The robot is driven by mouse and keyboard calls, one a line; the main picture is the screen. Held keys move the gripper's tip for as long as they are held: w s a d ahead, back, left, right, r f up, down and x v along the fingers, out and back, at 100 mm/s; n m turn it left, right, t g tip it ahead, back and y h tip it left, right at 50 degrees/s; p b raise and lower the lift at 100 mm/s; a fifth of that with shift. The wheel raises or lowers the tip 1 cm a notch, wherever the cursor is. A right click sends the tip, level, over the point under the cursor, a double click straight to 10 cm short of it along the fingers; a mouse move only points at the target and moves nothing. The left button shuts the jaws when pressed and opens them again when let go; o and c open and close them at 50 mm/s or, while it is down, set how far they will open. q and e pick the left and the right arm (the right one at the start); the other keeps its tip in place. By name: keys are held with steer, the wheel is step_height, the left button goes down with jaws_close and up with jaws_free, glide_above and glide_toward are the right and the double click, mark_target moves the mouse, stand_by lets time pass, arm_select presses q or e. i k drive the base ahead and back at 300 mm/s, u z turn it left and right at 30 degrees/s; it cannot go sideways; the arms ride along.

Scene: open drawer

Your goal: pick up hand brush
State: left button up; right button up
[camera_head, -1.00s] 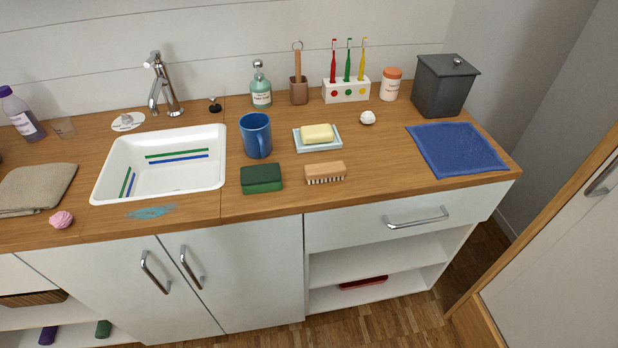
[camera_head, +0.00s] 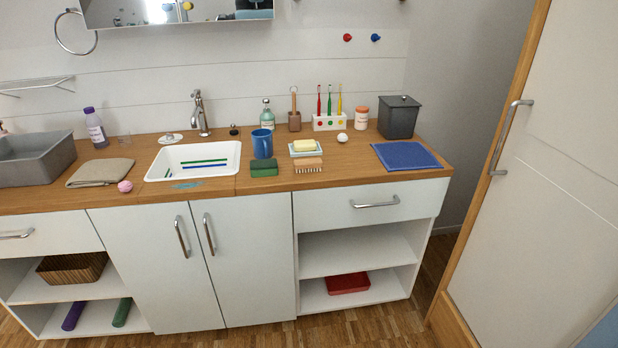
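The hand brush (camera_head: 308,166) is a small wooden block with pale bristles along its front side. It lies on the wooden counter (camera_head: 345,171) near the front edge, to the right of a green sponge (camera_head: 264,168). A dish with yellow soap (camera_head: 305,146) is just behind it. The brush is uncovered and nothing touches it from above. Neither of my grippers shows in the head view.
A blue mug (camera_head: 262,144) stands behind the sponge, left of the soap dish. A white ball (camera_head: 342,138) and a blue cloth (camera_head: 405,156) lie to the right. The drawer (camera_head: 372,202) below the brush's right side looks shut. A door (camera_head: 535,190) stands at the right.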

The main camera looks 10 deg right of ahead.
mark_target(308, 164)
steer(key=u, duration=0.8)
steer(key=i, duration=1.4)
steer(key=z, duration=0.25)
